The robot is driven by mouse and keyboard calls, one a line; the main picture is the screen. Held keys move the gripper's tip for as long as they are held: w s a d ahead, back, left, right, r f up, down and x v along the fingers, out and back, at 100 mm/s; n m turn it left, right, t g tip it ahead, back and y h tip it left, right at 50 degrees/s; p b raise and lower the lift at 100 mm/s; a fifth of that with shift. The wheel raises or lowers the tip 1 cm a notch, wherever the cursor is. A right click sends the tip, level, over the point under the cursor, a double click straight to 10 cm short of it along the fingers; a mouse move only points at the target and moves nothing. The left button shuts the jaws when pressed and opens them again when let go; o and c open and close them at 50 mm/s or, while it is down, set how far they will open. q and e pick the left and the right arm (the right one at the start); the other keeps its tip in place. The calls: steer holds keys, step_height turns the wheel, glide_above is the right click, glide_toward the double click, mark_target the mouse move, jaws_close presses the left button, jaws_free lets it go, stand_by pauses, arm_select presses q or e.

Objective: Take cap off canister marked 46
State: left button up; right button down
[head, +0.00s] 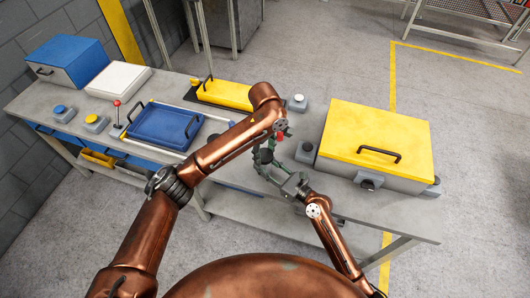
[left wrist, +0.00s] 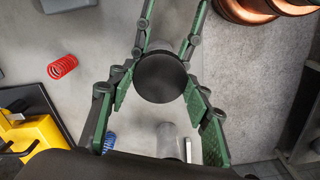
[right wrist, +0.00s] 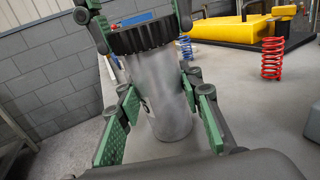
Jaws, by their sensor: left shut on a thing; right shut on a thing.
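A grey metal canister (right wrist: 158,95) with a ribbed black cap (right wrist: 142,36) stands upright in the right wrist view. Its label is mostly hidden, and I cannot read a number. My left gripper (left wrist: 160,82) is shut on the cap, seen from above as a dark disc in the left wrist view. My right gripper (right wrist: 160,112) is shut on the canister's body, below the cap. The cap sits at the canister's top, with no clear gap. In the head view my left gripper (head: 263,156) and right gripper (head: 280,175) meet and hide most of the canister.
A red spring (right wrist: 271,58) and a blue spring (right wrist: 186,48) stand on the table nearby. A yellow-lidded box (head: 375,135) is on the right, a blue tray (head: 165,128) on the left. A yellow case (head: 222,93) lies behind. The bench front edge is close.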

mark_target(264, 154)
steer(key=shift+f, duration=0.45)
arm_select(q)
steer(key=shift+r, duration=1.05)
arm_select(e)
steer(key=shift+s, duration=0.1)
arm_select(q)
steer(key=shift+r, duration=2)
arm_select(e)
steer(key=c, duration=1.8)
jaws_free()
arm_select(q)
steer(key=shift+w, duration=0.1)
arm_select(e)
steer(key=o, duration=0.3)
steer(key=shift+o, duration=1.2)
steer(key=shift+r, duration=0.3)
steer(key=shift+d, duration=0.1)
